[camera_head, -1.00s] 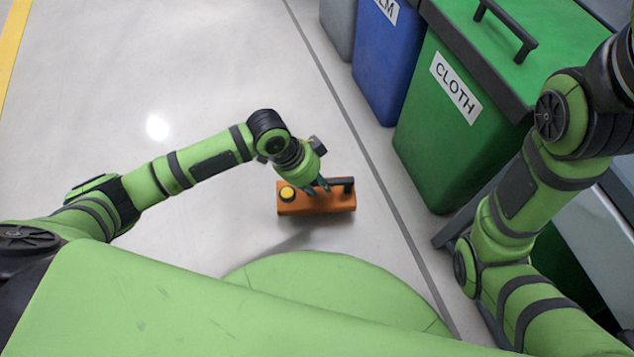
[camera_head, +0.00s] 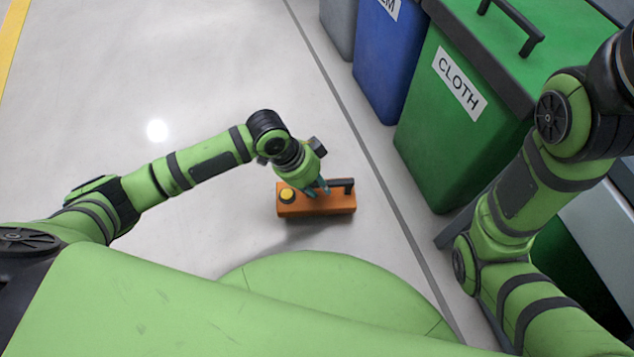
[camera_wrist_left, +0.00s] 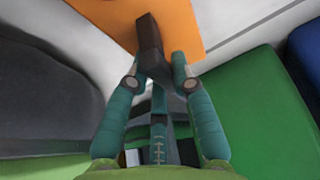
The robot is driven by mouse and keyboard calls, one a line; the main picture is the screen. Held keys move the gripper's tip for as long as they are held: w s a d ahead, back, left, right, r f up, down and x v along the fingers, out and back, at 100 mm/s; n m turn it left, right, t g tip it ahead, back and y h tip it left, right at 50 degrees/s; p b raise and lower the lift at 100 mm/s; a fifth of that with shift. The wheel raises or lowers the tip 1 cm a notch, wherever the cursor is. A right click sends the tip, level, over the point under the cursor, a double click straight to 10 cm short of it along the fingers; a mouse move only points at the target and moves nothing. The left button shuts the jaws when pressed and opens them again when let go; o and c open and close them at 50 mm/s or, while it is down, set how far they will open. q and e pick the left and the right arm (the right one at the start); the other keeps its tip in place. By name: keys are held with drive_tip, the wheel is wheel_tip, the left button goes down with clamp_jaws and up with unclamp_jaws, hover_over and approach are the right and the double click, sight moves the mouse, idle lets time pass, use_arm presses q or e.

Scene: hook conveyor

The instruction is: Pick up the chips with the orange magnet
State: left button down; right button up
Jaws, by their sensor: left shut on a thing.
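The orange magnet (camera_head: 316,206) is a block with a yellow round button and a dark bar handle on top, seen over the pale floor in the head view. My left gripper (camera_head: 323,188) is at its top and shut on the dark handle. In the left wrist view, the teal fingers (camera_wrist_left: 158,68) stand on either side of the dark handle (camera_wrist_left: 150,38), with the orange body (camera_wrist_left: 183,22) beyond. I cannot tell whether the magnet touches the floor. No chips can be made out. My right gripper is outside the views.
A green CLOTH bin (camera_head: 425,140), a blue bin (camera_head: 388,65) and a grey bin (camera_head: 339,25) stand in a row on the right. A dark floor line (camera_head: 365,145) runs beside them. The floor at upper left is clear up to a yellow line (camera_head: 10,45).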

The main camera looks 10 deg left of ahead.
use_arm(q)
drive_tip(key=shift+f, duration=0.55)
idle(1.2)
drive_tip(key=shift+d+f, duration=0.15)
drive_tip(key=shift+f, duration=0.05)
idle(0.8)
